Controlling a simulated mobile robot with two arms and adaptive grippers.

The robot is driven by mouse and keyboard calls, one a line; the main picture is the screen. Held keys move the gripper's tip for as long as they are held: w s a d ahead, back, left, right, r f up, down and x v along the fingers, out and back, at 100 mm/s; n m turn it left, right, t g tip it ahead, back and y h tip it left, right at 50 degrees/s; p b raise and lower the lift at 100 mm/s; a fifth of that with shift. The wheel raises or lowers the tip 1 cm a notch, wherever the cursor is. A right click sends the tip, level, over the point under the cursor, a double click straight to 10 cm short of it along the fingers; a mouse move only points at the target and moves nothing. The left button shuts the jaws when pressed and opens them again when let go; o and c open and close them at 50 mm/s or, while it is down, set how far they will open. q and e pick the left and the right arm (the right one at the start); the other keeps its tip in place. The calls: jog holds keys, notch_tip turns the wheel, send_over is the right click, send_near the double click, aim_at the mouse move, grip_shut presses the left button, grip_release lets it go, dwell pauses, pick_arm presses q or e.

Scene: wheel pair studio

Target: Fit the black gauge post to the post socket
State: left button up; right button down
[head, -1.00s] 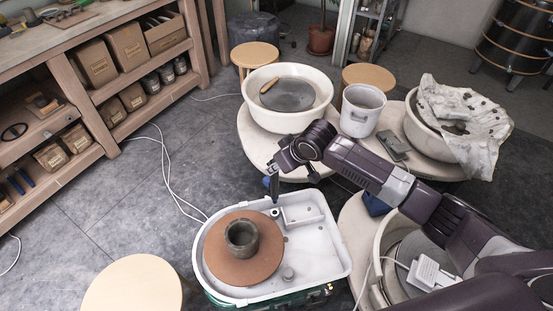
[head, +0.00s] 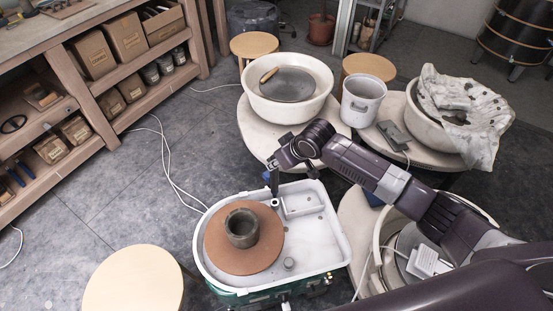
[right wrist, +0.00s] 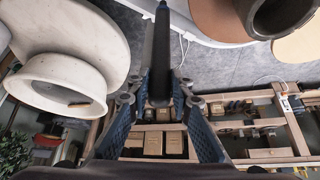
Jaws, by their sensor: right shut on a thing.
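The black gauge post (head: 274,182) hangs roughly upright from my right gripper (head: 276,166) in the head view. In the right wrist view the post (right wrist: 161,50) runs between the blue fingers of my right gripper (right wrist: 160,88), which is shut on it. The post socket (head: 275,203) appears to be the small pale ring in the wheel's white tray (head: 318,258). The post's lower end is right over the socket or at its mouth; I cannot tell if it touches or is inside. My left gripper is out of view.
A grey clay pot (head: 242,227) stands on the brown wheel head (head: 228,262) close to the post. A grey knob (head: 288,263) stands in the tray. Behind are a white basin (head: 262,110) and a white bucket (head: 361,101). A round stool (head: 132,285) is at front left.

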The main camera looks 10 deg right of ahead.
aim_at(277, 177)
jog(key=shift+f+b, duration=0.75)
jog(key=shift+f, duration=1.05)
jog(key=shift+r, duration=0.1)
jog(key=shift+p, duration=0.4)
jog(key=shift+p, duration=0.7)
jog(key=shift+f+b, duration=1)
jog(key=shift+f, duration=0.95)
jog(key=c, duration=1.7)
grip_release()
jog(key=shift+o, duration=0.2)
jog(key=shift+f, duration=0.1)
